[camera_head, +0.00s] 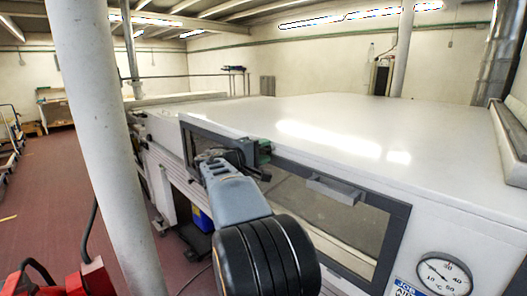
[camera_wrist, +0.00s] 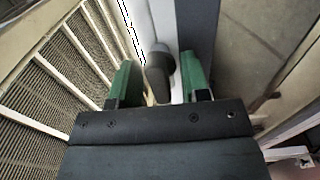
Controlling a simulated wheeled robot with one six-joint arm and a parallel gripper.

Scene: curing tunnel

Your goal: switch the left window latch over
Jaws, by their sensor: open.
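The latch (camera_wrist: 160,76) is a dark grey knob with a short lever. In the wrist view it lies between the two green fingers of my gripper (camera_wrist: 157,62), which stand open on either side of it. I cannot tell whether a finger touches it. In the head view my arm reaches to the window side of the large white machine, and my gripper (camera_head: 250,155) is at the upper left of the dark-framed window (camera_head: 320,210). The latch is hidden there behind my gripper and wrist.
A grey bar handle (camera_head: 336,188) sticks out from the window's top frame. A round dial gauge (camera_head: 443,274) sits at lower right. A thick white post (camera_head: 100,130) stands at the left. The machine's broad white top (camera_head: 260,112) is clear.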

